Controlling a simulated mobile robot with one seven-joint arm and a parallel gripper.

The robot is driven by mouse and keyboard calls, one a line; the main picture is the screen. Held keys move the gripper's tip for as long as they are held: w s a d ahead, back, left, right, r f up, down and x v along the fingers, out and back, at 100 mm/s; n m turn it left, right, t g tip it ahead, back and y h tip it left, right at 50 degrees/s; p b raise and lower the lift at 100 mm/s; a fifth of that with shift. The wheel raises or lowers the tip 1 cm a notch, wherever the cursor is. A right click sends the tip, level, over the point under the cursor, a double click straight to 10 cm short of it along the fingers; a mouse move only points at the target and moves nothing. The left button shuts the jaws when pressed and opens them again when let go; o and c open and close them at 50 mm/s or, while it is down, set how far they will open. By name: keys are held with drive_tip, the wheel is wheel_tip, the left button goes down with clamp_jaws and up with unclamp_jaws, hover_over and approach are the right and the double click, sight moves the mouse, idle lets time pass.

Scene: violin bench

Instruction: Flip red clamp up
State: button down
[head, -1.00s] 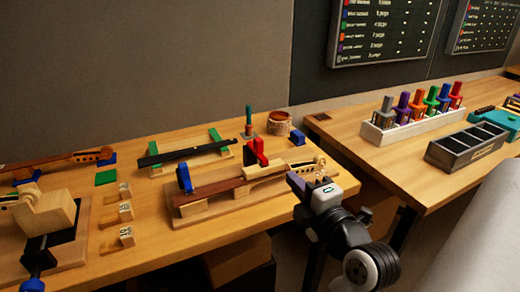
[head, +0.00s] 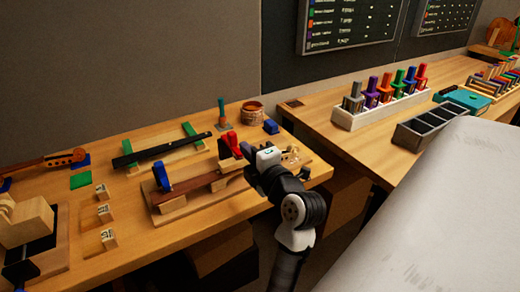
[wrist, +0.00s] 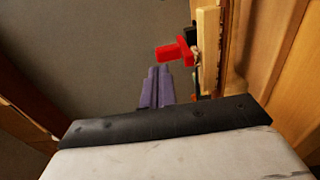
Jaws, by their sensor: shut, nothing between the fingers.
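The red clamp (head: 230,144) stands on the wooden fixture (head: 215,204) that holds a violin neck with a dark reddish-brown fingerboard. It also shows in the wrist view (wrist: 175,51), its red block sticking out left from a wooden strip. My gripper (head: 246,150) is just right of the clamp in the head view. Its purple fingers (wrist: 159,70) are together and empty in the wrist view, with the tips close below the red block. I cannot tell whether they touch it. The lower part of the clamp is partly hidden in the head view.
A blue clamp (head: 161,178) stands at the fixture's left end. Behind lies a black fingerboard (head: 160,150) on green supports. A round wooden pot (head: 252,113) and a small blue block (head: 271,127) stand at the back right. Wooden blocks (head: 104,214) are at left.

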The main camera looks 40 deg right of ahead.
sight(234, 136)
drive_tip(key=shift+p+x, duration=0.65)
drive_tip(key=shift+x, duration=1.3)
drive_tip(key=shift+d+r, duration=0.1)
drive_tip(key=shift+r+g, duration=0.15)
drive_tip(key=shift+g, duration=0.15)
